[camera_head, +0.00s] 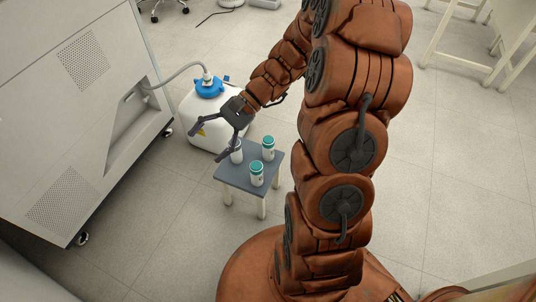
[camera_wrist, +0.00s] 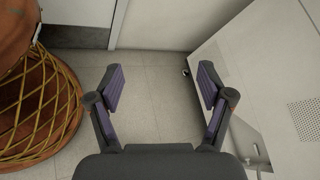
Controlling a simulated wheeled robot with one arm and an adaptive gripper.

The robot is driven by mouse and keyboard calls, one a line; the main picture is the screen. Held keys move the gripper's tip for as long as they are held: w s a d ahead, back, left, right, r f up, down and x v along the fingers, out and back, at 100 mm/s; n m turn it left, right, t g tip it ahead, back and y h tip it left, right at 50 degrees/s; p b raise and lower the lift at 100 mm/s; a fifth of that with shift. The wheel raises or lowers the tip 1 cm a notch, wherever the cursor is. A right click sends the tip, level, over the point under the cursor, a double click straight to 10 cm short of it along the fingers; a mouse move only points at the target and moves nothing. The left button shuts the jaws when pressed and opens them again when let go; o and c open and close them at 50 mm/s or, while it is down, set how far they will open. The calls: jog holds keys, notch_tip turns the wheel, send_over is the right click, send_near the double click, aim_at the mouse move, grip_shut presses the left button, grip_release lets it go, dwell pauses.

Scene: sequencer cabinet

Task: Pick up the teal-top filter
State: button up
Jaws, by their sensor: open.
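Two white cylindrical filters with teal tops stand upright on a small grey table: one at the front (camera_head: 257,174) and one at the back right (camera_head: 268,148). A third white filter (camera_head: 237,154) stands at the back left, partly hidden behind my gripper, so its top is hard to make out. My gripper (camera_head: 206,147) is open and empty, up and to the left of the table, its fingers pointing left and down. In the wrist view, the spread fingers (camera_wrist: 160,86) have only bare floor between them, and no filter shows.
The small table (camera_head: 233,177) stands right of a large grey cabinet (camera_head: 80,110). A white canister with a blue cap (camera_head: 209,86) and a hose stands behind it, close to my gripper. White-legged furniture (camera_head: 480,45) is at the back right.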

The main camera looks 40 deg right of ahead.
jog(key=w+d+f+m+t+y+b, duration=0.2)
jog(key=w+d+f+m+t+b, duration=0.25)
jog(key=w+d+f, duration=0.4)
jog(key=m+t+h+b, duration=0.7)
jog(key=m+t+b, duration=0.3)
jog(key=m+t, duration=0.4)
send_near(273, 146)
jog(key=shift+m+g, duration=0.45)
jog(key=shift+g, duration=0.3)
jog(key=x, duration=0.3)
jog(key=r+x, duration=0.1)
jog(key=shift+w+d, duration=0.15)
jog(key=shift+w, duration=0.25)
jog(key=shift+w+f, duration=0.1)
jog(key=shift+f, duration=0.05)
jog(key=shift+b+x, duration=1.15)
jog(key=shift+x, duration=2.6)
grip_shut()
